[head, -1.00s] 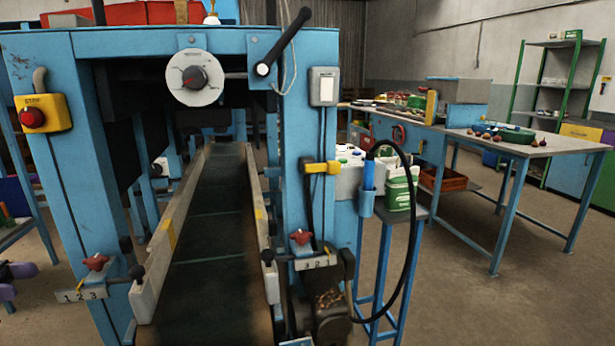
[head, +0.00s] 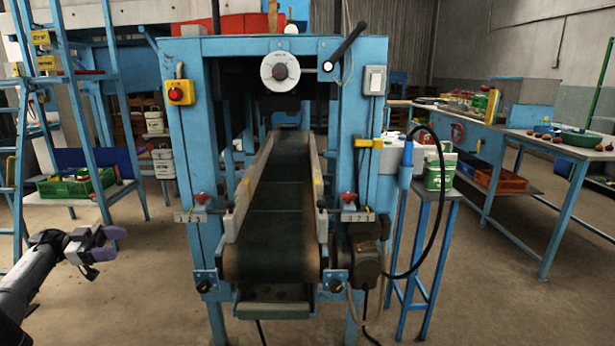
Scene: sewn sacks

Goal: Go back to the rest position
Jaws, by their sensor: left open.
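My left gripper (head: 108,244) is at the left of the head view, at the end of a dark arm that comes in from the lower left. Its purple-tipped fingers are apart and nothing is between them. It is in free air, to the left of the blue conveyor machine (head: 181,140) and apart from it. My right gripper is not in view. No sack shows.
The conveyor belt (head: 277,215) runs through the blue frame ahead. A blue ladder (head: 80,110) and a green crate (head: 77,184) are at the left. A blue workbench (head: 560,150) is at the right. The floor (head: 500,290) at the lower right is clear.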

